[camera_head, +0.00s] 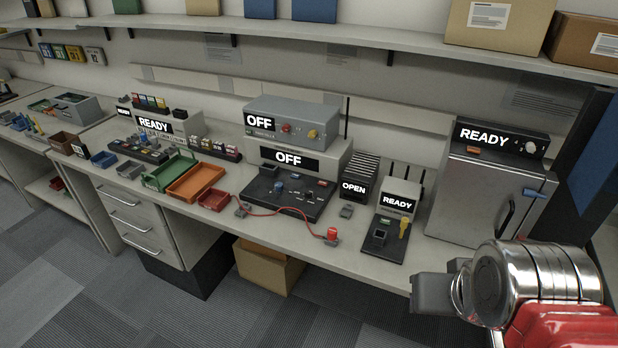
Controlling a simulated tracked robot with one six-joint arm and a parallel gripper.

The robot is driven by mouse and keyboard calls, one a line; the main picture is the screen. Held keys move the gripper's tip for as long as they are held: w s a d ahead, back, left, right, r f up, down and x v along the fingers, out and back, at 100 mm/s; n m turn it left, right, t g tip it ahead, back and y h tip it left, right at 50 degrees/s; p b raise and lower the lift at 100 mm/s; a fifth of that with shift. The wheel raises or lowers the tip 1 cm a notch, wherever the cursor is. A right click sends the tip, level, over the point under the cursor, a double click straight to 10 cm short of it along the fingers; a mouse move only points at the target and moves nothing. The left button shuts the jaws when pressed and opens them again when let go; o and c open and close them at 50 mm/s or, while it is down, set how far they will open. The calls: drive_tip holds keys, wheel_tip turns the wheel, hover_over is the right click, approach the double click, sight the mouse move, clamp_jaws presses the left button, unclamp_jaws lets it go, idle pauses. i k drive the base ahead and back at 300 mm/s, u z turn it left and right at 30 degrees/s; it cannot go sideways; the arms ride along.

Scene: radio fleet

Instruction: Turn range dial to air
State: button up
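No label reading range or air is legible, so I cannot tell which knob is the range dial. A grey radio box (290,118) with an OFF sign has a red knob (286,128) and a yellow knob (312,134). Below it, a dark control panel (262,187) bears a blue knob (279,187) and small switches, under a second OFF sign. My gripper (436,292) is at the lower right, by the bench's front edge, well apart from these knobs. Its fingers are partly hidden behind my chrome wrist, so its opening does not show.
A dark tester (392,225) with a yellow key-like piece and a metal cabinet (480,200), both marked READY, stand at right. A red cable (290,211) crosses the bench front. Green and orange trays (195,181) lie left of the panel. A shelf (400,38) overhangs the bench.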

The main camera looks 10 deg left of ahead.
sight(308, 192)
drive_tip(key=u, duration=0.3)
drive_tip(key=i, duration=0.7)
drive_tip(key=u, duration=0.8)
drive_tip(key=i, duration=0.55)
drive_tip(key=u, duration=0.3)
